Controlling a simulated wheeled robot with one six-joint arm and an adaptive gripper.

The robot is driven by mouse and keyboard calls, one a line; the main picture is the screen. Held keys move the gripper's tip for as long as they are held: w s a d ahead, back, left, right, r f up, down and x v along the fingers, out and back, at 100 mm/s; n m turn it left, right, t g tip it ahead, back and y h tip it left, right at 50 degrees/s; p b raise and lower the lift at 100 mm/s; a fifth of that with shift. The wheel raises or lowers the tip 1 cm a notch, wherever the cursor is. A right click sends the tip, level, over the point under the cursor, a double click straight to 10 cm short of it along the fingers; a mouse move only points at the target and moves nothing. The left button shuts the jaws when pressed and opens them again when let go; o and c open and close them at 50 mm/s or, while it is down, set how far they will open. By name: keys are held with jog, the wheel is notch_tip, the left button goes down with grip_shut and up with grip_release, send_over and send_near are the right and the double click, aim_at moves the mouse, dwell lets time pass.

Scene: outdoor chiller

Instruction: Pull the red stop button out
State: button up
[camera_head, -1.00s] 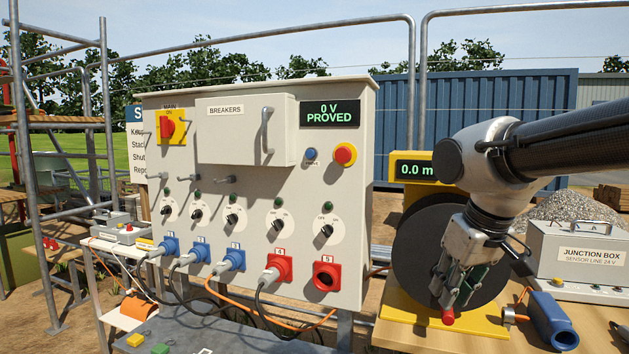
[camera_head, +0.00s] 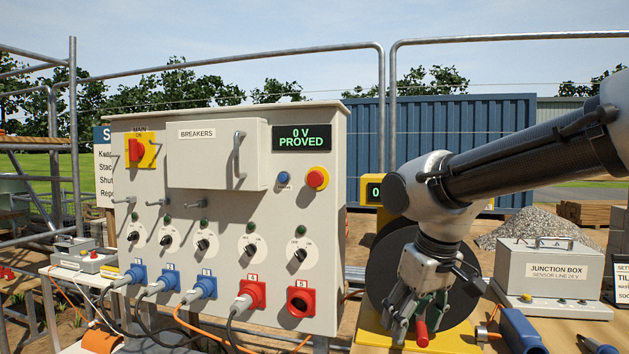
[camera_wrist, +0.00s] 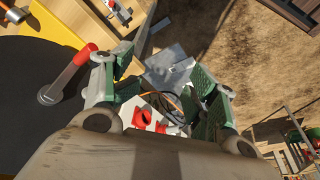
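The red stop button (camera_head: 317,178) is a round red mushroom head on a yellow collar. It sits at the upper right of the grey panel, right of a small blue button. I cannot tell whether it is pressed in or out. My gripper (camera_head: 411,322) hangs low in front of the black reel, to the right of and below the stop button, well apart from it. In the wrist view my gripper (camera_wrist: 160,82) has its fingers spread with nothing between them. I cannot make out the stop button in that view.
A red crank handle (camera_head: 421,332) on the black reel (camera_head: 388,262) is close beside my fingers. The panel (camera_head: 325,230) carries a breaker box (camera_head: 217,155), knobs and sockets with cables. A junction box (camera_head: 552,280) stands on the bench at right. Space before the stop button looks clear.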

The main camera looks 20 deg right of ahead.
aim_at(314, 179)
jog(key=w+d+r+n+h, duration=0.2)
jog(key=w+n+h, duration=0.25)
jog(key=w, duration=0.45)
jog(key=w+d+r+n+h, duration=0.2)
jog(key=w+n+h, duration=0.1)
jog(key=w+n, duration=0.4)
jog(key=w+a+r+n+t+h, duration=0.2)
jog(key=w+a+r+n+t, duration=0.35)
jog(key=w+r+n, duration=0.3)
jog(key=w+a+r+n+t+h, duration=0.1)
jog(key=w+a+r+n+t, duration=0.45)
jog(key=w+r+n, duration=0.35)
jog(key=shift+m, duration=0.5)
jog(key=x, duration=0.5)
jog(key=f+x, duration=0.1)
jog(key=x, duration=0.2)
jog(key=shift+w, duration=0.15)
jog(key=shift+r, duration=0.1)
